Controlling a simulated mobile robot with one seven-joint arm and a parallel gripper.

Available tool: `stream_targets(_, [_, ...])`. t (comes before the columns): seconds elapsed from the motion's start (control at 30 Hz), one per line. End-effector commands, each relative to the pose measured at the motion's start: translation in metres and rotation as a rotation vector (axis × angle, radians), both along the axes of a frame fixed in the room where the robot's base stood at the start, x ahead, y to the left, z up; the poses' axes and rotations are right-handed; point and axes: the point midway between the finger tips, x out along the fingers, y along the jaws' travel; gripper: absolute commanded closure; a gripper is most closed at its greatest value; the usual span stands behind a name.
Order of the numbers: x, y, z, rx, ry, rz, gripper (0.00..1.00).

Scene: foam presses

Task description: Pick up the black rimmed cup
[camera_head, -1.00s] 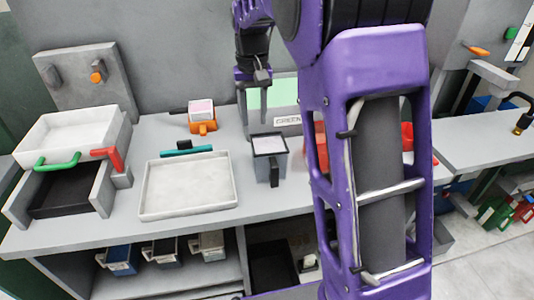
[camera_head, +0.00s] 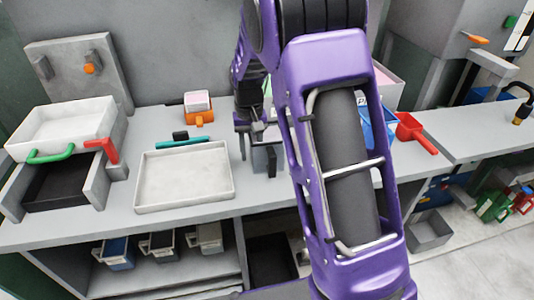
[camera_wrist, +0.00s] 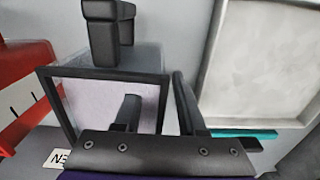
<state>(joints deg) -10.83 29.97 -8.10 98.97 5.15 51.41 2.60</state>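The black rimmed cup (camera_head: 259,160) stands on the grey counter, partly hidden by my arm in the head view. In the wrist view the cup (camera_wrist: 150,62) shows its square black rim, pale inside and black handle (camera_wrist: 105,32). My gripper (camera_head: 249,136) is at the cup's rim. In the wrist view my gripper (camera_wrist: 155,92) has its two fingers apart. One finger appears over the cup's opening and the other outside its right wall. I cannot tell whether either finger touches the wall.
A white tray (camera_head: 184,204) lies left of the cup, with a teal-handled tool (camera_head: 190,142) behind it. An orange-handled cup (camera_head: 198,117) stands further back. A red scoop (camera_head: 412,130) and blue container (camera_head: 377,128) are right of my arm.

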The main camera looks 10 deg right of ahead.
Motion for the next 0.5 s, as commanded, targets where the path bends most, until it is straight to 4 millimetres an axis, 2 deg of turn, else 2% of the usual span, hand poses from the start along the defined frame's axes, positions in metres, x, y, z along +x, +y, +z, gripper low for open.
stream_targets(0.03, [0.000,0.001,-0.010,-0.001,0.004,0.001,0.60])
stream_targets(0.2, [0.000,0.001,-0.027,0.000,0.002,0.000,0.60])
stream_targets(0.47, [0.000,0.001,-0.028,0.000,0.000,0.000,0.60])
stream_targets(0.5, [0.000,0.001,-0.028,0.000,0.000,0.000,0.67])
